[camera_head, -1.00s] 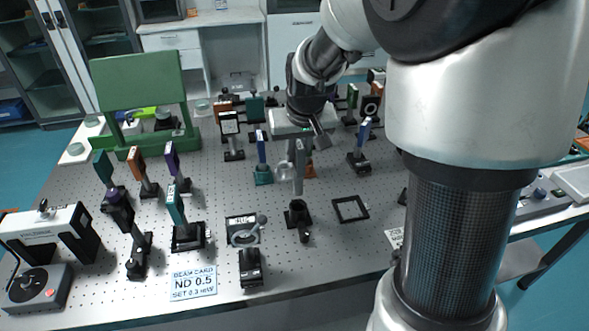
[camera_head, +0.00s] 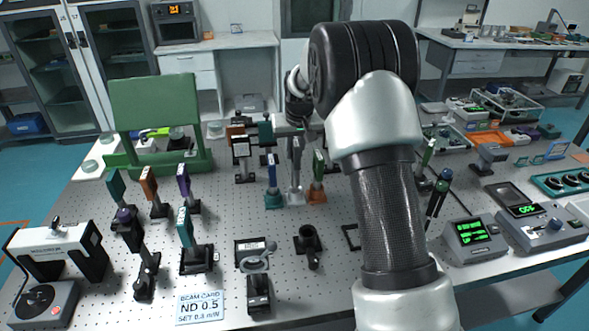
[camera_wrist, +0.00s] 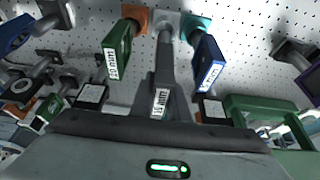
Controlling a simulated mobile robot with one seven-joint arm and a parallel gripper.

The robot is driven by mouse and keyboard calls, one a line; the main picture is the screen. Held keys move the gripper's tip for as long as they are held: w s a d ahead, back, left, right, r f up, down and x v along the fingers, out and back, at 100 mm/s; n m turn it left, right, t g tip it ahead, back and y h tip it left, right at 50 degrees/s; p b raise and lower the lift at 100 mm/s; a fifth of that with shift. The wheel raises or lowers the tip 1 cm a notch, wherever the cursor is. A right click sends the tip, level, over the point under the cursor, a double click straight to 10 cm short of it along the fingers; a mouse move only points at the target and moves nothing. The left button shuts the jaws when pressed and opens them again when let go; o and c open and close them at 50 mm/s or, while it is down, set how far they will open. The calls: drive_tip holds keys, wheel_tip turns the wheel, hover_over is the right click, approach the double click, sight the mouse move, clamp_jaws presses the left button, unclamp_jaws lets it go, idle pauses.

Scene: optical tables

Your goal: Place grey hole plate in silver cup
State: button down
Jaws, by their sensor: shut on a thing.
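The grey hole plate (camera_head: 296,155) hangs upright below my gripper (camera_head: 296,137) in the head view, with its stem down. In the wrist view the plate (camera_wrist: 161,101) shows a white label, and my gripper (camera_wrist: 165,92) is shut on it. The silver cup (camera_head: 294,197) stands on the table under the plate. In the wrist view the stem's lower end meets the silver cup (camera_wrist: 167,17). I cannot tell how deep the stem sits in it. The plate's hole is not clearly seen.
A blue plate (camera_head: 272,176) in a teal holder stands close left of the cup, and a green plate (camera_head: 318,168) in an orange holder close right. An empty black holder (camera_head: 308,240) stands nearer the front. A green frame (camera_head: 155,110) is at the back left.

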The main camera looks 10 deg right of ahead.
wheel_tip(320, 180, down, 5)
drive_tip(key=shift+r, duration=0.1)
idle(0.3)
drive_tip(key=shift+f, duration=0.3)
drive_tip(key=c, duration=1.7)
unclamp_jaws()
